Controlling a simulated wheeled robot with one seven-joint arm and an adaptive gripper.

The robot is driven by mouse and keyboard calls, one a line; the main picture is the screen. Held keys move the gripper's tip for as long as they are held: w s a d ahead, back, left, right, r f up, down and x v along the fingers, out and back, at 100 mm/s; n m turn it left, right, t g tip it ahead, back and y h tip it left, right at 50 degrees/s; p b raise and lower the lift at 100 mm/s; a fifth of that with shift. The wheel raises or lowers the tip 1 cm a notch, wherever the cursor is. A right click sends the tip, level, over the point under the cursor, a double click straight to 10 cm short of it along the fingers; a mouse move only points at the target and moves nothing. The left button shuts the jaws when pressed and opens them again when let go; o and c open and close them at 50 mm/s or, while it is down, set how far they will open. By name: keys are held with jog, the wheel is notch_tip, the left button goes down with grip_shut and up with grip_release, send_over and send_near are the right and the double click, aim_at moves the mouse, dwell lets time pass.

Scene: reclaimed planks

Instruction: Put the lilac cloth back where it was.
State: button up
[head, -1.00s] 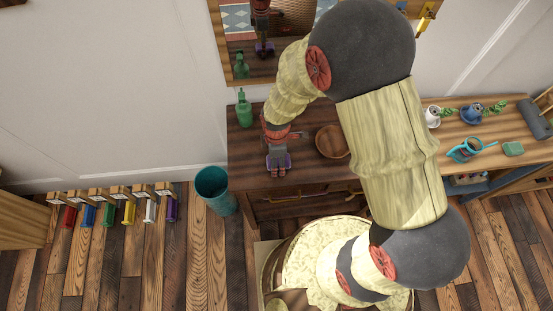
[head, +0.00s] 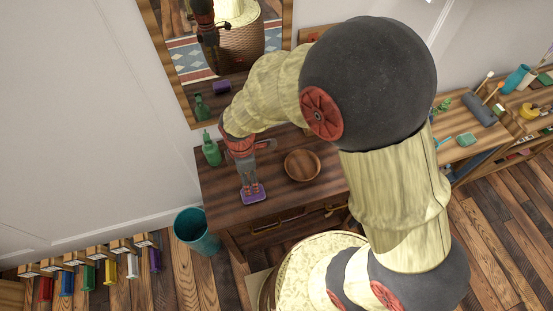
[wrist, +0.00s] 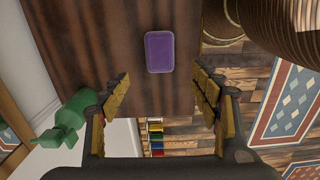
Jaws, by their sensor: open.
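The lilac cloth (head: 253,194) is a small purple folded-looking rectangle lying flat on the dark wooden cabinet top (head: 222,187). It shows whole in the wrist view (wrist: 159,52), apart from my fingers. My gripper (head: 249,184) points down over the cabinet top, at the cloth's far edge in the head view. In the wrist view my gripper (wrist: 160,90) has its two yellow-padded fingers wide apart, with nothing between them. The exact height of the fingertips above the cloth is hard to tell.
A green bottle (head: 211,149) stands at the cabinet's back left, also beside my left finger in the wrist view (wrist: 66,122). A round wooden bowl (head: 302,166) is to the right. A mirror (head: 222,60) hangs behind. A teal bin (head: 195,231) stands at the left.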

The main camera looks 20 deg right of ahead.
jog(key=s+d+r+m+t, duration=0.15)
jog(key=d+r+m, duration=0.25)
jog(key=r, duration=0.5)
jog(key=s+d+r+m+t, duration=0.1)
jog(key=d+r+m+t, duration=0.15)
jog(key=r+m, duration=0.45)
jog(key=s+d+r+m+t, duration=0.1)
jog(key=s+d+r+m, duration=0.5)
jog(key=s+r, duration=0.3)
notch_tip(320, 180, up, 3)
jog(key=shift+s+f+m+t, duration=0.1)
jog(key=shift+s+m+t, duration=0.2)
jog(key=shift+s, duration=0.1)
jog(key=shift+d+f, duration=0.1)
jog(key=shift+f+b, duration=0.85)
jog(key=shift+b, duration=0.15)
